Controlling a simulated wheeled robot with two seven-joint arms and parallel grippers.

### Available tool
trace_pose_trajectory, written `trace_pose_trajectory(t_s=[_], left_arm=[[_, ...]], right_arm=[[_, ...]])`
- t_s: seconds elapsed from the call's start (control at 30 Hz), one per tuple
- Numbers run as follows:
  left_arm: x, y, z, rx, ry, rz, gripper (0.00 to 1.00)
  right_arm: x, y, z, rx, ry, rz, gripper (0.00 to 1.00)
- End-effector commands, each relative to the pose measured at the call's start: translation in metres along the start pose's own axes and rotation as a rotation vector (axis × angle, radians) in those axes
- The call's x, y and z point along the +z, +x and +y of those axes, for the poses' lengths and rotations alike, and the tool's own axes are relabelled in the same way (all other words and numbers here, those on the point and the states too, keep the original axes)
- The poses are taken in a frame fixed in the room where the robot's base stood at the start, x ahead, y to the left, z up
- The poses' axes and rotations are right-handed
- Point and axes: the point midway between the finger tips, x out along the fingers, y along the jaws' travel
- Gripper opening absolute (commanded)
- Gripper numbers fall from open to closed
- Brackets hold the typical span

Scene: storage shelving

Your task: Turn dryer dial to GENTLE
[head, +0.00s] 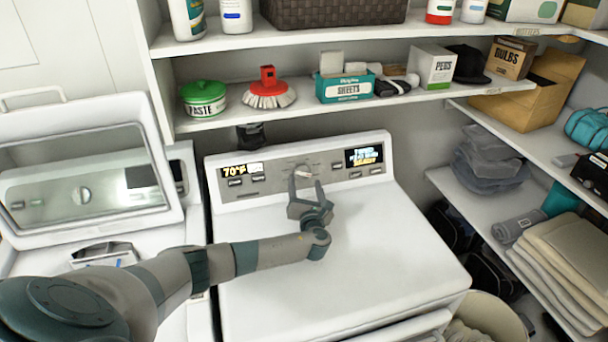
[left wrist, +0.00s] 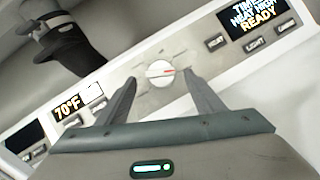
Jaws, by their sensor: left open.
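The dryer (head: 340,250) is a white machine with a grey control panel along its back. My right gripper is not in view.
Displays (head: 364,156) and buttons flank the dial. A washer (head: 80,180) with its lid raised stands at left. A shelf (head: 225,118) with several goods runs above the dryer. A dark object (left wrist: 72,45) stands behind the panel. The dryer top is clear.

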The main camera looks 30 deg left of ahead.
Motion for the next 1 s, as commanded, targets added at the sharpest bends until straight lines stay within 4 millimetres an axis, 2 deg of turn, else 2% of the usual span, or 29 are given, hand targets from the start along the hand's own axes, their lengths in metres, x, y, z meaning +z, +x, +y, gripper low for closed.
trace_pose_trajectory(t_s=[0.2,0.4,0.83,0.87,1.0], left_arm=[[0.002,0.027,0.0,0.001,-0.001,0.0,0.61],[0.001,0.04,0.0,0.001,0.0,0.0,0.61],[0.0,0.044,0.0,-0.001,0.0,0.0,0.61],[0.0,0.044,0.0,-0.001,0.0,0.0,0.56],[0.0,0.044,0.0,0.0,0.0,0.0,0.23]], right_arm=[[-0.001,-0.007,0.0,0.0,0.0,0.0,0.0],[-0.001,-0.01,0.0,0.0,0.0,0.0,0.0],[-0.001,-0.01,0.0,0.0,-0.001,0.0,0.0],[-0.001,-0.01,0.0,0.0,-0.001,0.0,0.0],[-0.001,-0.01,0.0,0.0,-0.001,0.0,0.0]])
